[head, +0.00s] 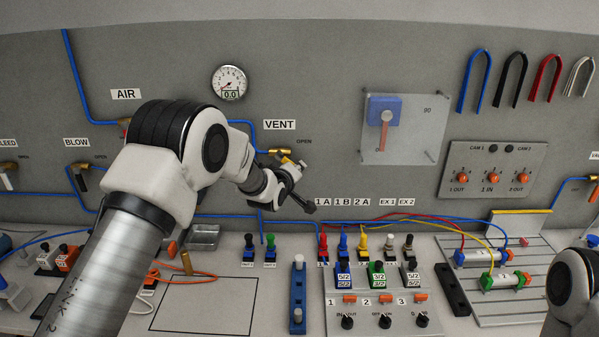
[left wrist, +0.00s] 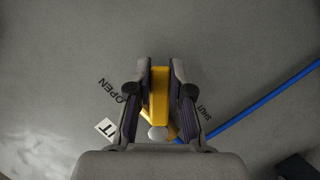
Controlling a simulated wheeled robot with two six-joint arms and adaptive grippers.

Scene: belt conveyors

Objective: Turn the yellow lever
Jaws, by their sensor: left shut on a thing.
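The yellow lever (left wrist: 160,95) of the VENT valve is a flat bar between my left gripper's fingers in the left wrist view. It points straight up from its round silver pivot (left wrist: 157,132), between the printed words OPEN at left and SHUT at right. My left gripper (left wrist: 160,88) is shut on it. In the head view my left gripper (head: 299,166) is at the valve (head: 280,152), just below the VENT sign, and partly hides the lever. My right gripper is out of view.
A blue pipe (head: 240,122) runs along the wall to the valve. The AIR sign (head: 126,94) and gauge (head: 229,82) are left of it. A clear panel with an orange handle (head: 385,130) stands to the right. Below are coloured switches and a control box (head: 375,318).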

